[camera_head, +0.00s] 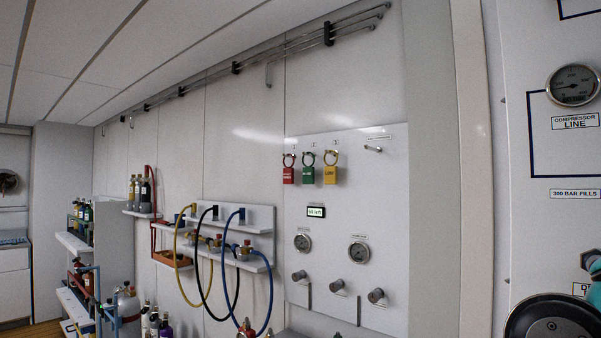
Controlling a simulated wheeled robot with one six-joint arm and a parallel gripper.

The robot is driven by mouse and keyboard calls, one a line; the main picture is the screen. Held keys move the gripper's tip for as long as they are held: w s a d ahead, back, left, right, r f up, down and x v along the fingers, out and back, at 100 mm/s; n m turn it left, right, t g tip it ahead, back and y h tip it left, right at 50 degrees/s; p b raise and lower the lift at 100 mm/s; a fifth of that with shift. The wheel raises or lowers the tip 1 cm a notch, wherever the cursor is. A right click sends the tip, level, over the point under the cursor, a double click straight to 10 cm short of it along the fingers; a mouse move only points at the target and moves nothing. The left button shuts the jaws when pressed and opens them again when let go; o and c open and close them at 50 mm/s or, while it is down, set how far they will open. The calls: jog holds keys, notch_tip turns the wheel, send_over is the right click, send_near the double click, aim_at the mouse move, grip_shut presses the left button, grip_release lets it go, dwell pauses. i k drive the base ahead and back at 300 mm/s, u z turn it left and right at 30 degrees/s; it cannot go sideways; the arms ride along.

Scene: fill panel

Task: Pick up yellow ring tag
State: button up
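The yellow ring tag (330,175) hangs upright on the white wall panel (385,210), with its ring at the top. It is the rightmost of three tags in a row. The green ring tag (308,175) hangs just to its left, and the red ring tag (288,175) is at the left end. Small lettering on the tags is too small to read. My gripper is not in view.
An empty peg (373,149) sticks out right of the tags. Below are a small display (316,212), gauges (359,252) and knobs (376,296). Coloured hoses (268,290) hang from a shelf at left. A large black round part (552,322) fills the lower right corner.

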aim_at(331, 172)
jog(key=u, duration=0.05)
jog(key=k, duration=0.55)
jog(key=u, duration=0.65)
jog(key=i, duration=0.45)
jog(key=u, duration=0.7)
jog(key=i, duration=1.35)
jog(key=z, duration=1.05)
jog(key=i, duration=0.6)
jog(key=z, duration=0.65)
